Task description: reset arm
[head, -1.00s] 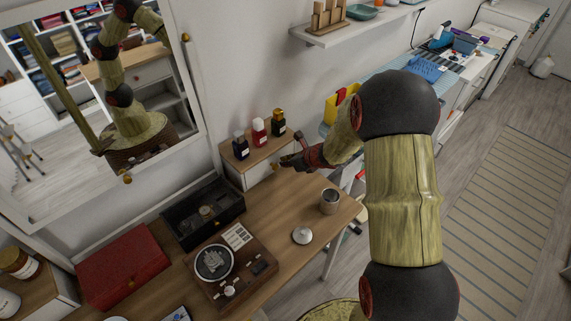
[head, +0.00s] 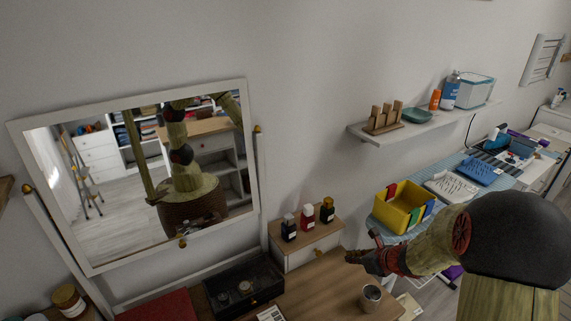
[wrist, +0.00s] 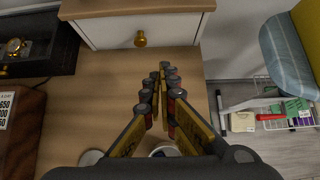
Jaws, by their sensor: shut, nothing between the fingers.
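My gripper (head: 352,257) is at the end of my arm, over the right part of the wooden desk (head: 322,285). In the wrist view my gripper (wrist: 160,85) points toward the small white drawer (wrist: 138,32) with a brass knob. Its two fingers are shut and hold nothing. A metal cup (head: 371,298) stands on the desk just below and right of my gripper. It shows only partly in the wrist view, behind the gripper's base.
Three small bottles (head: 307,217) stand on the drawer box. A black open case (head: 243,287) and a mirror (head: 140,180) are to the left. A yellow bin (head: 398,210) is behind my arm. A wall shelf (head: 420,122) holds a wooden rack and bottles.

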